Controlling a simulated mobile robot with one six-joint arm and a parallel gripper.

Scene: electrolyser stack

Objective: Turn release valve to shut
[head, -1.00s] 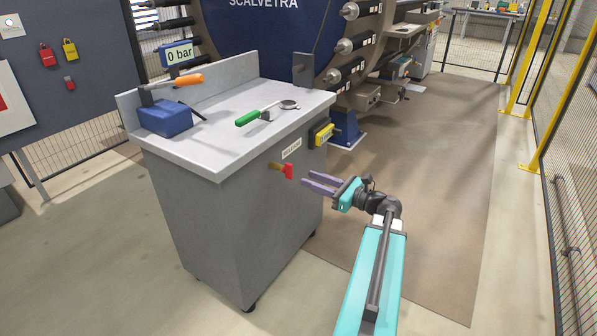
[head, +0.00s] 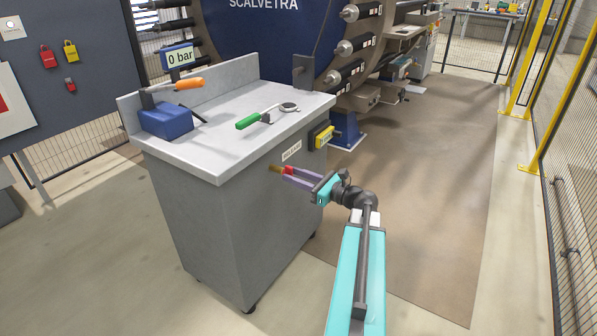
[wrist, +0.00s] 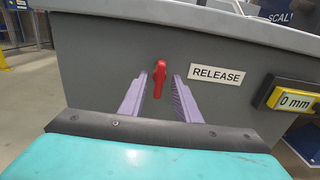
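The release valve's red handle (wrist: 159,78) sticks out from the side of the grey cabinet and hangs roughly vertical in the wrist view. In the head view the red handle (head: 288,171) and its brass stem (head: 275,168) show at my fingertips. My gripper (wrist: 156,92) is open, with one purple finger on each side of the handle. A gap shows between the handle and each finger. In the head view my gripper (head: 290,176) points at the cabinet side. A white RELEASE label (wrist: 217,75) is right of the handle.
A yellow display reading 0 mm (wrist: 293,101) sits right of the label. Floor right of the cabinet is clear.

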